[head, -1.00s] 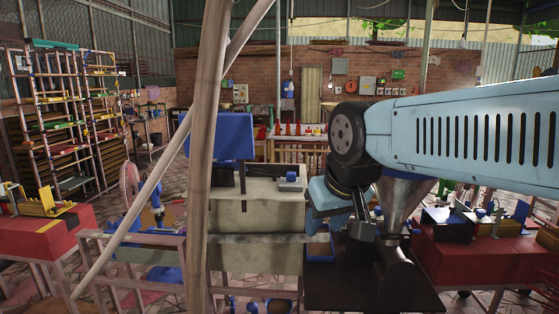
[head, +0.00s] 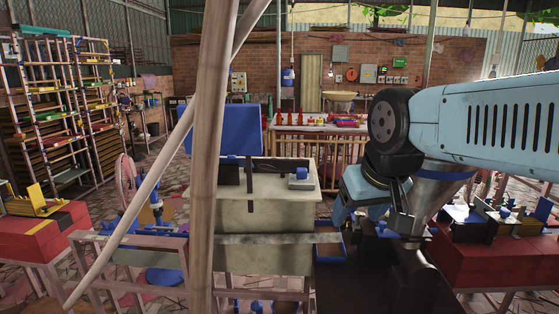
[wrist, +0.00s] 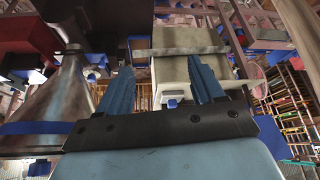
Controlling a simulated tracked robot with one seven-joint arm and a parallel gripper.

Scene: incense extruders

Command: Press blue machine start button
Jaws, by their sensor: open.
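A cream box-shaped machine (head: 250,215) with a blue upright panel (head: 225,131) stands in the middle of the head view. A small grey box with a blue top (head: 301,174), possibly the start button, sits on its top right corner. My gripper (head: 343,218) is just right of the machine, pointing down; its tips are hard to make out there. In the wrist view my gripper (wrist: 160,78) is open, its two blue fingers apart with nothing held between them. The cream machine (wrist: 185,40) shows beyond and between them, with a small blue part (wrist: 172,102) at its lower edge.
A metal funnel (head: 432,190) stands right of my gripper and looms large in the wrist view (wrist: 65,95). A blue tray (head: 330,245) is beside the machine's right side. Red tables stand at left (head: 40,235) and right (head: 485,262). A wooden pole (head: 208,150) crosses the front.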

